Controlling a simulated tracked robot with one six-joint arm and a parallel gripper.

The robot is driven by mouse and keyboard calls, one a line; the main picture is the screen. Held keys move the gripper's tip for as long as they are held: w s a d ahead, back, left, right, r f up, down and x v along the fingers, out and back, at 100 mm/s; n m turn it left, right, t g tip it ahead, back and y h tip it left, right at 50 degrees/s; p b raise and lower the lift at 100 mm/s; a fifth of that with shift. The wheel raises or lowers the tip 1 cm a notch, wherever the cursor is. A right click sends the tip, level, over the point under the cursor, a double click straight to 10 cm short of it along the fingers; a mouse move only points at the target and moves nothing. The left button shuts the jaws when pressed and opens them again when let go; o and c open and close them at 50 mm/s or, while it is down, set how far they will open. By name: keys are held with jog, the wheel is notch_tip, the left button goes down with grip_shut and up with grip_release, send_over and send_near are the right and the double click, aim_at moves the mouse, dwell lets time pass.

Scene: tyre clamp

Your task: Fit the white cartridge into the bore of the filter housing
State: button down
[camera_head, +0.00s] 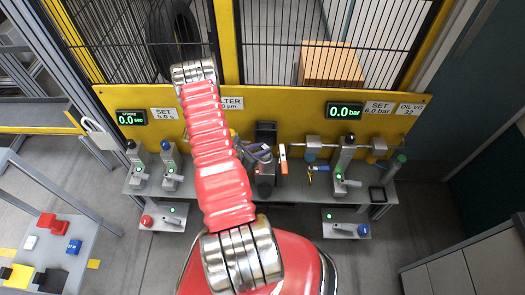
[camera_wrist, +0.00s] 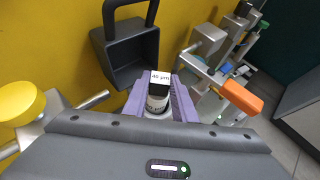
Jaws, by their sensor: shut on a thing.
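In the wrist view my gripper (camera_wrist: 158,86) has its two purple fingers shut on a cartridge. Its white body (camera_wrist: 157,104) shows between them, with a dark part and a white label reading "40 µm" at its far end. A dark grey box-shaped piece with a loop handle (camera_wrist: 134,56) is just beyond the fingers, against the yellow panel; I cannot tell whether it is the filter housing. No bore is clearly visible. In the head view my gripper (camera_head: 260,152) is small and partly hidden by my arm, near the dark block (camera_head: 265,131) at the panel's lower edge.
A yellow knob (camera_wrist: 18,101) is at left in the wrist view. Silver fittings and an orange-ended lever (camera_wrist: 240,96) are close on the right. In the head view a grey bench (camera_head: 300,190) carries several valves and levers below the yellow panel (camera_head: 290,107).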

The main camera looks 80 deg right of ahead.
jog(key=shift+f, duration=1.3)
jog(key=c, duration=1.5)
grip_release()
jog(key=shift+o, duration=0.2)
jog(key=v, duration=1.2)
